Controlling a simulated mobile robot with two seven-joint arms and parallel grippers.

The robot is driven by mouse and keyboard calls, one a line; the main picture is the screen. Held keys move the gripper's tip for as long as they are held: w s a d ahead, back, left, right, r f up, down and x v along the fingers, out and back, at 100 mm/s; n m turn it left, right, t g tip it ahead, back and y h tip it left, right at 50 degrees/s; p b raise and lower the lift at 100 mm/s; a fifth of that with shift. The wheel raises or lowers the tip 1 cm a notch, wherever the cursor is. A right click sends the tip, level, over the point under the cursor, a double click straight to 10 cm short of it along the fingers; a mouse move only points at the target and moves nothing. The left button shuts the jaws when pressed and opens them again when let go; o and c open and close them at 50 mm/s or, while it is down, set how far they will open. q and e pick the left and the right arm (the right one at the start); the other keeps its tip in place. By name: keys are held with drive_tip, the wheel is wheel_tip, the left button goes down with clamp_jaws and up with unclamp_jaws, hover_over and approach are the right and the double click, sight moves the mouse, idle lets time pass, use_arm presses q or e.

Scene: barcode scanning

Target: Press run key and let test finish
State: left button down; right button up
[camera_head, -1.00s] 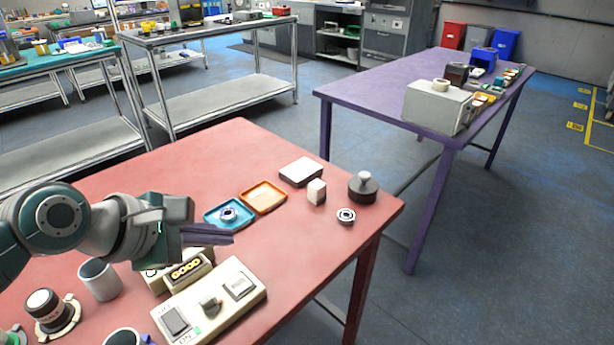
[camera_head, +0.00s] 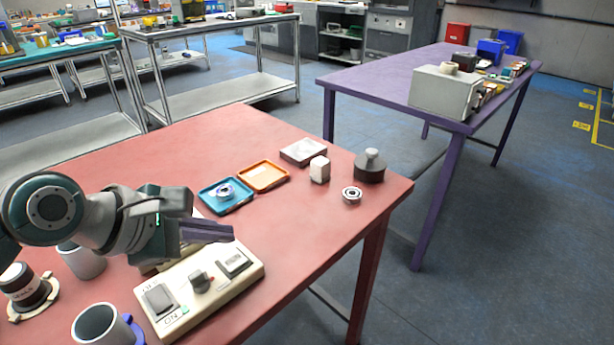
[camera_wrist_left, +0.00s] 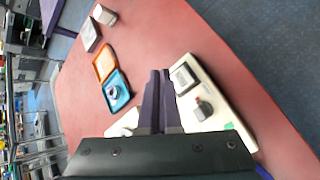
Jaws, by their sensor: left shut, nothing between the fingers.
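A cream control panel (camera_head: 211,298) lies on the red table. It carries a rocker switch (camera_head: 160,298) marked OFF and ON, a dark knob (camera_head: 200,281) in the middle and a square key (camera_head: 235,262) at its far right end. My left gripper (camera_head: 231,233) is shut and empty, just beyond the square key in the head view and apart from it. In the left wrist view the fingertips (camera_wrist_left: 160,73) are just left of the square key (camera_wrist_left: 183,77). A cream device behind the panel is mostly hidden by my gripper. My right gripper is out of view.
A blue tray (camera_head: 226,196) holding a ring part, an orange tray (camera_head: 263,176), a white block (camera_head: 319,170), a bearing (camera_head: 351,195) and a grey weight (camera_head: 370,166) stand farther back. Cups (camera_head: 99,324) stand left of the panel. The table's right front is clear.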

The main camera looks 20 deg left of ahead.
sight(226, 264)
use_arm(q)
wheel_tip(226, 264, down, 2)
drive_tip(key=shift+f+b, duration=0.2)
drive_tip(key=shift+b, duration=0.25)
idle(0.9)
drive_tip(key=shift+f, duration=0.15)
idle(0.7)
drive_tip(key=shift+f, duration=0.25)
